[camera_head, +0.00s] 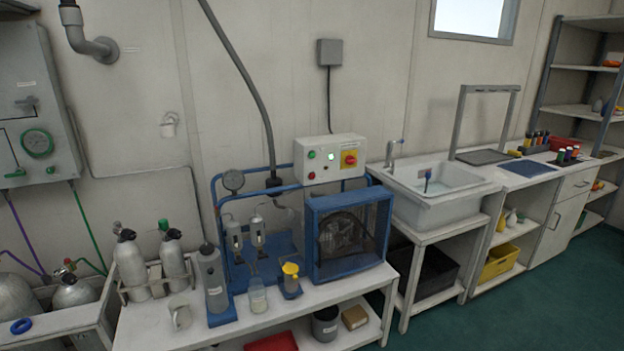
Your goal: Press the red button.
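A white control box (329,158) sits on top of the blue compressor frame at the middle of the view. On its front face, a small red button (311,175) is at the lower left, below a small green button (311,155). A pale lit round part (331,156) is to the right of the green button. A larger red knob on a yellow plate (350,159) is at the right of the box. Neither of my grippers is in view.
The blue compressor frame (318,191) stands on a white bench with grey cylinders (131,264), a clear bottle (258,295) and a yellow-topped part (290,277) around it. A sink (437,178) is to the right. Green floor (540,310) is open at lower right.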

